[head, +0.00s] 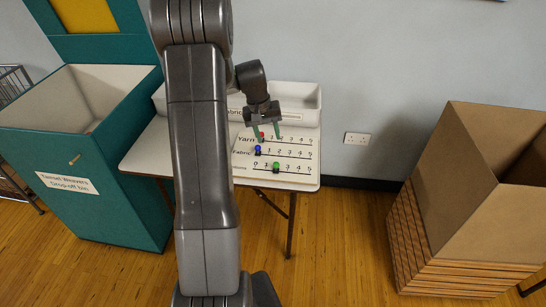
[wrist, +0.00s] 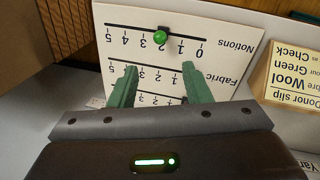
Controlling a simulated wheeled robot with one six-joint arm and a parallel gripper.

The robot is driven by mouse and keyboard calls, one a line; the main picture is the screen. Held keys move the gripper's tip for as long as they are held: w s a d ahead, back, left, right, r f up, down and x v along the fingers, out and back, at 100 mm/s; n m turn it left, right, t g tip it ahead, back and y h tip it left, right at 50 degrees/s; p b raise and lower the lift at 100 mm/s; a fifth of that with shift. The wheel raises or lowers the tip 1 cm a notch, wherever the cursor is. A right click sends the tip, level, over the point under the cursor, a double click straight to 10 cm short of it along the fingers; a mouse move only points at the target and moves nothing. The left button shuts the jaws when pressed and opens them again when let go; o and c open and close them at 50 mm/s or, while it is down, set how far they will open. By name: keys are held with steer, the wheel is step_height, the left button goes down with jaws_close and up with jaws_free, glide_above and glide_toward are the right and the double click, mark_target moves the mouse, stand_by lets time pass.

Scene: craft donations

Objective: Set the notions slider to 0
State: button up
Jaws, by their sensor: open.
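The notions slider is a green knob (head: 276,167) on the lowest track of a white board (head: 305,148) on the table. In the wrist view, where the board appears upside down, the green knob (wrist: 160,36) sits at about 2 on the Notions track, and the 0 mark is to its right. My gripper (head: 268,136) is open and empty above the board, over the upper rows. In the wrist view its fingertips (wrist: 159,70) are apart, short of the green knob and not touching it.
A red knob (head: 262,135) on the Yarn track and a blue knob (head: 258,150) on the Fabric track are close to my fingers. A white tray (head: 300,97) stands behind the board. A teal drop-off bin (head: 110,215) is left, a cardboard box (head: 480,185) right.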

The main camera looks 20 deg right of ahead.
mark_target(275, 163)
steer(key=f, duration=0.4)
steer(key=d+f, duration=0.1)
steer(key=f, duration=0.3)
steer(key=s+d+f+p, duration=0.1)
steer(key=f, duration=0.3)
steer(key=shift+d+f, duration=0.1)
steer(key=shift+f, duration=0.1)
jaws_close()
